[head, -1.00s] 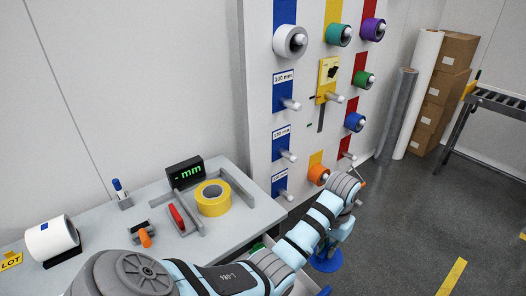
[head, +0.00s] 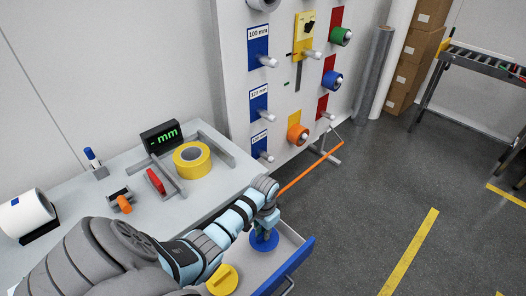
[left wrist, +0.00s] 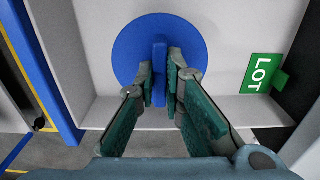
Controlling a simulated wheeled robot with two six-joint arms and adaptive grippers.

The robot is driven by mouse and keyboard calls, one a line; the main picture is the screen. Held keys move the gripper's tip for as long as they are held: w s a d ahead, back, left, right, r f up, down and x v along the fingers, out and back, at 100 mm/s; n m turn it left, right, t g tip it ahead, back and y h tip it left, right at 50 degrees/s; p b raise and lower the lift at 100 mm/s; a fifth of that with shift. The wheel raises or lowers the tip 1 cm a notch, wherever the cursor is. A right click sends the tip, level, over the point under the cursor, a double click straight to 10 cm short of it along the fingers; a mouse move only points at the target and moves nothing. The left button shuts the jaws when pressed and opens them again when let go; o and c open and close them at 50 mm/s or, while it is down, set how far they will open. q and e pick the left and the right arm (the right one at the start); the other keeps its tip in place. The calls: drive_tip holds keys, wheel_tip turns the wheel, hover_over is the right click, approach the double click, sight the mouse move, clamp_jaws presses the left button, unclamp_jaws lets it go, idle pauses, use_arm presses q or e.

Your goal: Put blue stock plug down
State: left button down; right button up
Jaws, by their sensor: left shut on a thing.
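The blue stock plug (head: 258,243) is a round blue disc with an upright grip tab. My left gripper (head: 265,225) is shut on that tab, with the disc below the fingers. In the left wrist view the fingers (left wrist: 161,77) pinch the tab from both sides, and the blue disc (left wrist: 130,45) shows beyond them. The plug is over the inside of an open grey drawer with a blue front (head: 289,268). I cannot tell whether the disc touches the drawer floor. My right gripper is out of view.
A yellow plug (head: 222,281) lies in the drawer near my left arm. A green LOT tag (left wrist: 261,73) shows in the left wrist view. The bench holds a yellow tape roll (head: 191,161) and a display (head: 160,138). A pegboard (head: 240,75) with rolls stands behind.

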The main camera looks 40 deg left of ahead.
use_arm(q)
wheel_tip(320, 180, down, 3)
drive_tip(key=shift+r+b, duration=0.1)
drive_tip(key=shift+b, duration=0.3)
drive_tip(key=c, duration=2.1)
unclamp_jaws()
drive_tip(key=shift+c, duration=0.2)
drive_tip(key=o, duration=0.4)
drive_tip(key=shift+o, duration=0.2)
wheel_tip(320, 180, up, 12)
drive_tip(key=p, duration=0.4)
drive_tip(key=shift+r, duration=0.15)
